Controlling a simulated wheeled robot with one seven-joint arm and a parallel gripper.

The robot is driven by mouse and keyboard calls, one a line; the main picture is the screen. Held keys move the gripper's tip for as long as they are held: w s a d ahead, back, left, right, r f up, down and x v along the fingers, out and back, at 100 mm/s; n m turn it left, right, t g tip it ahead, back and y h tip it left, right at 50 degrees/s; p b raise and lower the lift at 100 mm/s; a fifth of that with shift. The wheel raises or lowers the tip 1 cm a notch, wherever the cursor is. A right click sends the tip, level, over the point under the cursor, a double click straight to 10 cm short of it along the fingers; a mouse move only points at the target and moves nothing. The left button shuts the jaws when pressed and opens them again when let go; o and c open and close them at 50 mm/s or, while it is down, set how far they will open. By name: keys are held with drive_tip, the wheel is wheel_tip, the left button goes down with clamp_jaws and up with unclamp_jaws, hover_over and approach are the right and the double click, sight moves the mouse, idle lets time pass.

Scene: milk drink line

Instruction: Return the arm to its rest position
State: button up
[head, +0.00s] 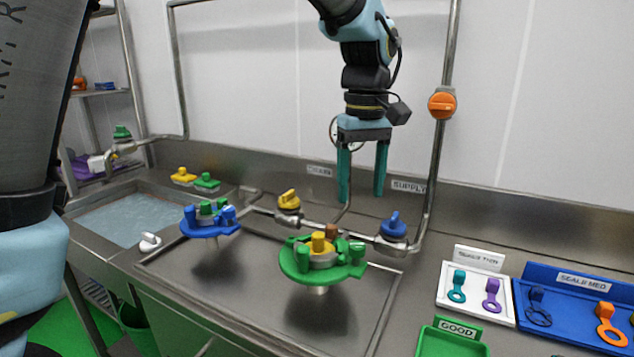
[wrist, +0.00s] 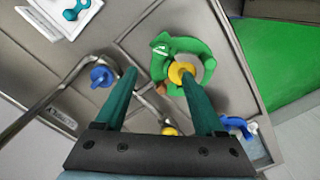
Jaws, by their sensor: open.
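My gripper (head: 362,180) hangs from my arm at the upper middle of the head view, fingers pointing down. Its two teal fingers are apart with nothing between them. They are above the steel counter, in front of the back wall. In the wrist view my gripper (wrist: 160,85) also shows open, high above a green round fixture (wrist: 165,50) with a yellow knob. That green fixture (head: 300,267) stands on the counter in the head view, below and to the left of my fingers, not touched.
A blue fixture (head: 197,229) stands left of the green one. Steel pipes carry a yellow valve (head: 289,200), a blue valve (head: 394,227) and an orange valve (head: 442,103) on the upright pipe. Seal trays (head: 476,313) and a green bin (head: 432,345) lie at right. A water basin (head: 95,228) is at left.

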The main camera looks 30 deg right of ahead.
drive_tip(key=w+a+f, duration=0.3)
drive_tip(key=w+a, duration=0.3)
drive_tip(key=a, duration=0.3)
drive_tip(key=w+a+f, duration=0.3)
drive_tip(key=w+a, duration=0.3)
drive_tip(key=a, duration=0.3)
drive_tip(key=s+a+f, duration=0.1)
drive_tip(key=a+f, duration=0.2)
drive_tip(key=a, duration=0.8)
drive_tip(key=a+f+n+t, duration=0.1)
drive_tip(key=a+f, duration=0.2)
drive_tip(key=a, duration=0.9)
drive_tip(key=shift+s+a+f+t, duration=0.2)
drive_tip(key=shift+s+t, duration=0.1)
drive_tip(key=shift+s, duration=0.1)
drive_tip(key=shift+c, duration=0.2)
